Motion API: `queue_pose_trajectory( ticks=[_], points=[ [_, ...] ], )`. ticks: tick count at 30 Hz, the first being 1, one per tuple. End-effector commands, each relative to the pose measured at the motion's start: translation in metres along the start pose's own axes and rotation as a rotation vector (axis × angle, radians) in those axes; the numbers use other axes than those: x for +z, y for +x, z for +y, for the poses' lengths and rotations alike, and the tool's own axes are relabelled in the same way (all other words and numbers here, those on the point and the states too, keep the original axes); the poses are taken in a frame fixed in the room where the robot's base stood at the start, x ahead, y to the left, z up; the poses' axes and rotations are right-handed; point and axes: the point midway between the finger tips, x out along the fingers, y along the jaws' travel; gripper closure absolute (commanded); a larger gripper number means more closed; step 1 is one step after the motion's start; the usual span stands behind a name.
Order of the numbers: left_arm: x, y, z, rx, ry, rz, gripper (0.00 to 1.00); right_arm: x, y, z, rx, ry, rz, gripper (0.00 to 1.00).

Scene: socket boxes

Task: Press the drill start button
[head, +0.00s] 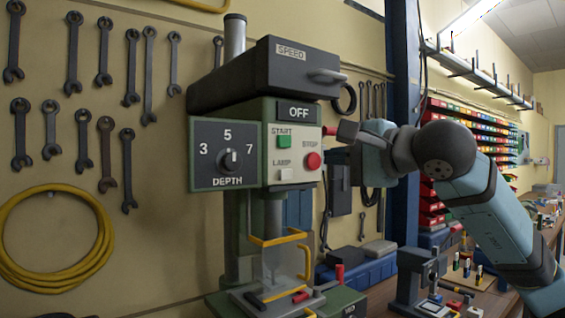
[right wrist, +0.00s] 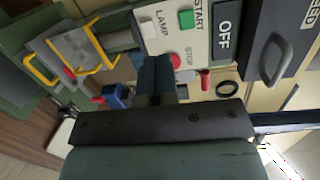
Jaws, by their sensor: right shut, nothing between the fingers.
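The drill's control panel (head: 292,154) faces me in the head view. Its green START button (head: 284,142) is at upper left, with the red STOP button (head: 312,160) to the lower right. The display (head: 299,112) reads OFF. My right gripper (head: 346,133) is to the right of the panel, partly hidden by my wrist. In the right wrist view its shut, empty fingers (right wrist: 155,70) point toward the panel beside STOP (right wrist: 174,61), while START (right wrist: 187,18) lies clear farther off. I cannot tell the exact gap to the panel. My left gripper is not in view.
The DEPTH dial (head: 231,160) is left of the panel and the LAMP switch (head: 286,174) is below START. A yellow-framed clear guard (head: 280,262) stands lower on the drill. The drill's top cover (head: 270,76) juts out above. Wrenches and a yellow hose (head: 50,285) hang on the wall.

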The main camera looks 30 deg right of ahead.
Motion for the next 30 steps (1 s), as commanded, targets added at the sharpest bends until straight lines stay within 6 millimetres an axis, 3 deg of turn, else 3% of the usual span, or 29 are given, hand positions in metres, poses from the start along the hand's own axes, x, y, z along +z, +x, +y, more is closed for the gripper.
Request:
queue_pose_trajectory(
  ticks=[6,17,23,30],
  points=[
    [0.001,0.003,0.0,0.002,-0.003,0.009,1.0,-0.015,-0.023,-0.018,-0.073,-0.077,0.114,1.0],
    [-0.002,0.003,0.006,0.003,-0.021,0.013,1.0,-0.016,-0.022,-0.019,-0.075,-0.078,0.118,1.0],
    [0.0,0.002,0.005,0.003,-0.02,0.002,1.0,-0.018,-0.002,-0.022,-0.073,-0.077,0.115,1.0],
    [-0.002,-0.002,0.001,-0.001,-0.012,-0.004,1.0,-0.023,0.048,-0.026,-0.071,-0.075,0.115,1.0]
  ],
)
